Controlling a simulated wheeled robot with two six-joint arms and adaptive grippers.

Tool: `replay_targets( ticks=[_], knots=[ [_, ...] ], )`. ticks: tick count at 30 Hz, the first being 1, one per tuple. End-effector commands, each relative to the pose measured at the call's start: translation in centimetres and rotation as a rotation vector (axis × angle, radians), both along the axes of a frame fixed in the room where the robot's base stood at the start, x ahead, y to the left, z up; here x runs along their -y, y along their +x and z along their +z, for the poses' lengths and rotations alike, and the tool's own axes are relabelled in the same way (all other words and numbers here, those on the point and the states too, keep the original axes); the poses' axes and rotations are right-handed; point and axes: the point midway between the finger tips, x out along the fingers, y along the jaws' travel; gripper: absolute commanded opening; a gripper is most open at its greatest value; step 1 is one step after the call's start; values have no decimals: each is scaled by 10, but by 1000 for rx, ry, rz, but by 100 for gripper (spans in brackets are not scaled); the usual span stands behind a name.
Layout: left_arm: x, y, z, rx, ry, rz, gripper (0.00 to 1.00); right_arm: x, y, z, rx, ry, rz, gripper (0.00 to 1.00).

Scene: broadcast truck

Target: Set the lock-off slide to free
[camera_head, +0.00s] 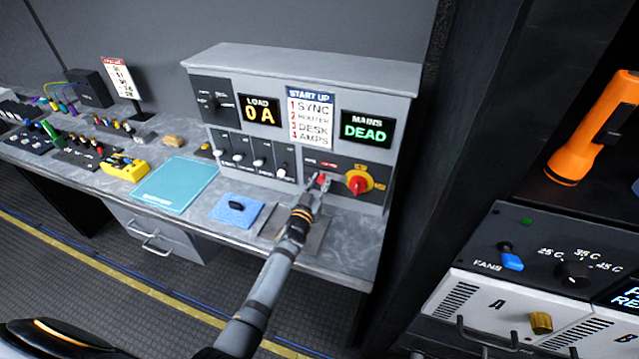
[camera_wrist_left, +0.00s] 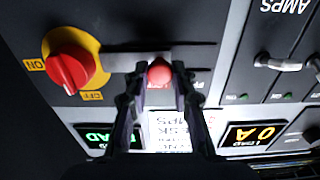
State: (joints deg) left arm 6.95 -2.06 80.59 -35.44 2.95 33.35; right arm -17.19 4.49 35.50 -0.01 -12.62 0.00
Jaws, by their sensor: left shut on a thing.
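The lock-off slide has a round red knob (camera_wrist_left: 159,72) on a grey slotted strip (camera_wrist_left: 195,57) in the wrist view, which is upside down. My left gripper (camera_wrist_left: 158,78) is shut on this knob, with a finger on each side. In the head view my left gripper (camera_head: 321,182) reaches the panel, and the fingers partly hide the knob. A red rotary switch (camera_head: 358,184) on a yellow plate stands just right of the slide, and its ON and OFF labels show in the wrist view. The small labels by the slide are too blurred to read. My right gripper is out of view.
The grey console (camera_head: 300,62) carries a MAINS display (camera_head: 366,129) reading DEAD and a LOAD display (camera_head: 260,112) reading 0 A. Several slide switches sit left of the gripper. A blue pad (camera_head: 222,215) lies on the desk. A dark rack stands close on the right.

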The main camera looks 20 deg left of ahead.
Motion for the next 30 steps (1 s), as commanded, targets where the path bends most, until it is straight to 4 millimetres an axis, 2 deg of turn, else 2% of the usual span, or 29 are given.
replay_targets(
  ticks=[5,12,15,23,24,29,30],
  knots=[
    [-2,0,0,-1,1,0,0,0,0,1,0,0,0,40],
    [-40,1,1,-1,5,0,0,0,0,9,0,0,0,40],
    [-48,2,0,-2,1,1,0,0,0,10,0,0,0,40],
    [-50,2,0,-1,2,1,0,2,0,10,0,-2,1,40],
    [-50,2,0,-1,2,1,26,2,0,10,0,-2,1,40],
    [-50,2,0,0,1,1,47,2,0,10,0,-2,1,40],
    [-50,2,0,0,1,1,47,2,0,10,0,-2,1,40]
  ],
)
